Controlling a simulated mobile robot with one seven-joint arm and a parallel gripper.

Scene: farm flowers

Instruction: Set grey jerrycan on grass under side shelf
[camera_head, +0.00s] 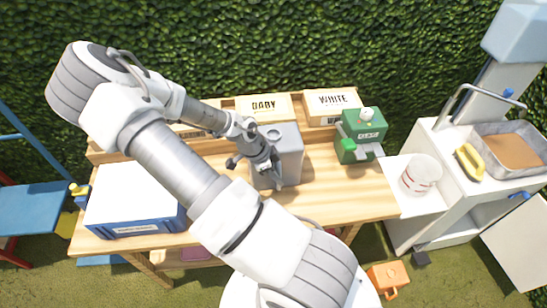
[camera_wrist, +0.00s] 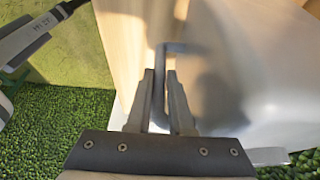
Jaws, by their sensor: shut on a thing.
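The grey jerrycan (camera_head: 290,150) stands upright at the wooden table, near its middle; I cannot tell if its base touches the tabletop. My gripper (camera_head: 262,168) is at its left front side. In the wrist view my gripper (camera_wrist: 160,100) is shut on the grey handle (camera_wrist: 165,58), and the can's body (camera_wrist: 218,60) fills the space to the right. The white side shelf (camera_head: 392,172) juts from the cart at the right of the table. Grass (camera_head: 370,243) shows below it, partly hidden by the table.
The wooden table (camera_head: 345,198) holds a blue-and-white box (camera_head: 135,200), a green can (camera_head: 358,135) and crates marked BABY (camera_head: 263,107) and WHITE (camera_head: 332,107). A white bucket (camera_head: 421,174) is on the side shelf. An orange can (camera_head: 389,276) stands on the grass.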

